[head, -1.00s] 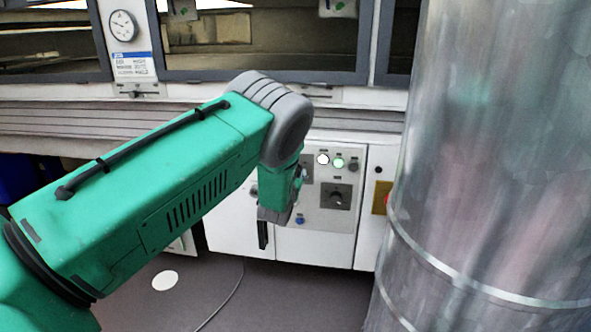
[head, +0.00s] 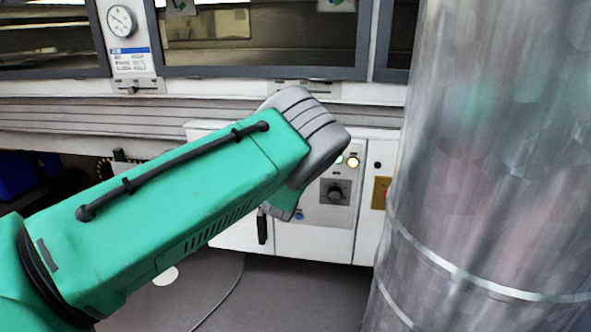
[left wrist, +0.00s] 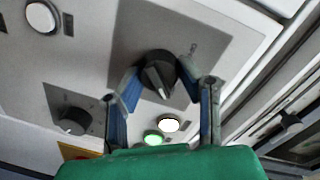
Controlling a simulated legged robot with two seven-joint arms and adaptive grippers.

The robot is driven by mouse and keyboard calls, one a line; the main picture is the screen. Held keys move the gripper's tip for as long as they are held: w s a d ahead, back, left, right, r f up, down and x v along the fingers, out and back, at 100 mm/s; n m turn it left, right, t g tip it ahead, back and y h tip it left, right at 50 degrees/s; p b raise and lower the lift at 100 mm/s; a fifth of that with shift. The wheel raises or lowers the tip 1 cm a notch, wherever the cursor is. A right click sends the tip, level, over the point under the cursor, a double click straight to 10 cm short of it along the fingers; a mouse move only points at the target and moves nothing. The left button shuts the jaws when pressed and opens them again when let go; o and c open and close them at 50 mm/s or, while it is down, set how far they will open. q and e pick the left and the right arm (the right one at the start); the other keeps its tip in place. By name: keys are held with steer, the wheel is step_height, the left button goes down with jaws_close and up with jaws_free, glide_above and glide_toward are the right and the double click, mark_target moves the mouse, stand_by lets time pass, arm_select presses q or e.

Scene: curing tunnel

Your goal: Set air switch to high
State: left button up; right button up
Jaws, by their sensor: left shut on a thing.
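In the left wrist view a black rotary switch (left wrist: 158,66) with a pale pointer line sits on a dark grey plate. The two fingers of my left gripper (left wrist: 160,92) lie on either side of it, shut on it. Its pointer faces the lamps in that view. My right gripper is in neither view.
A second black knob (head: 335,192) is on the same panel, also seen in the wrist view (left wrist: 72,122). A large metal cylinder (head: 490,170) stands right.

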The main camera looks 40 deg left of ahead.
arm_select(q)
steer(key=shift+r+m, duration=0.1)
steer(key=shift+m, duration=0.3)
steer(key=o, duration=1.1)
steer(key=shift+o, duration=0.2)
steer(key=v, duration=1.2)
steer(key=shift+s, duration=0.1)
